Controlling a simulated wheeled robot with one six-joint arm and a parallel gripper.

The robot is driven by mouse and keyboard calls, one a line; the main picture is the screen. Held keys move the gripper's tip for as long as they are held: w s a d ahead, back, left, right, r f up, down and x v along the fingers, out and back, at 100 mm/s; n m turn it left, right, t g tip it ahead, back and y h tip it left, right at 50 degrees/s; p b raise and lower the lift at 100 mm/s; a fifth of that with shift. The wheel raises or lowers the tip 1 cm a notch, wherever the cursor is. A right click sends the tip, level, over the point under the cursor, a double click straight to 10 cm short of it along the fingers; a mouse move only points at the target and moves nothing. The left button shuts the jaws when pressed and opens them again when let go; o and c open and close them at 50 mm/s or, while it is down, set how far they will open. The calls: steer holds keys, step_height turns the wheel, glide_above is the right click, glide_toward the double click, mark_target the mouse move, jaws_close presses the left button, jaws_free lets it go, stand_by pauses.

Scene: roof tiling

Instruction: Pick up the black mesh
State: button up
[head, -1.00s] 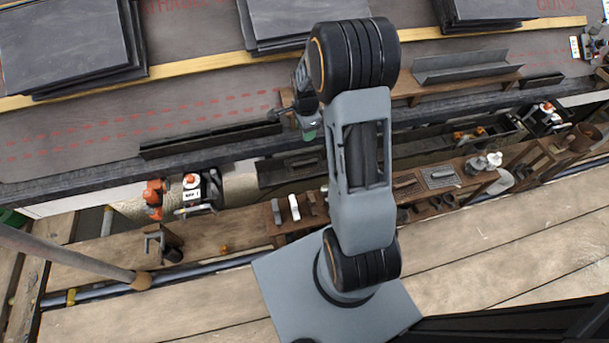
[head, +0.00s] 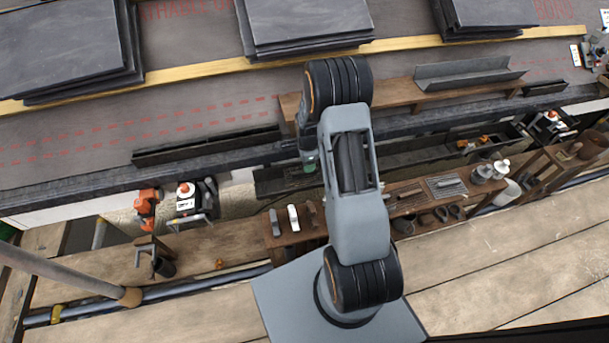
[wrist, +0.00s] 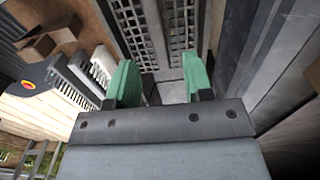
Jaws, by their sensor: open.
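The black mesh (wrist: 131,28) shows at the top middle of the wrist view as a dark grid panel with a plain grey bar running lengthwise along it. It lies in a dark trough. My gripper (wrist: 163,78) is open, its two green fingers apart and empty, with the mesh just beyond the fingertips and the bar roughly in line with the gap. In the head view my gripper (head: 308,165) hangs over the dark trough (head: 272,181) below the roof edge. There my gripper and arm hide most of the mesh.
A wooden bench (head: 283,238) with a white-handled tool (head: 293,217) and a grey grid plate (head: 437,189) stands along the trough. Orange and black tools (head: 185,203) sit to the left. Slate stacks (head: 305,20) lie on the roof above. A pole (head: 60,272) stands at lower left.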

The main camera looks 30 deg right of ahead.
step_height(320, 180, down, 5)
steer(key=shift+a+b, duration=0.1)
steer(key=shift+b, duration=1)
steer(key=shift+c, duration=0.3)
jaws_close()
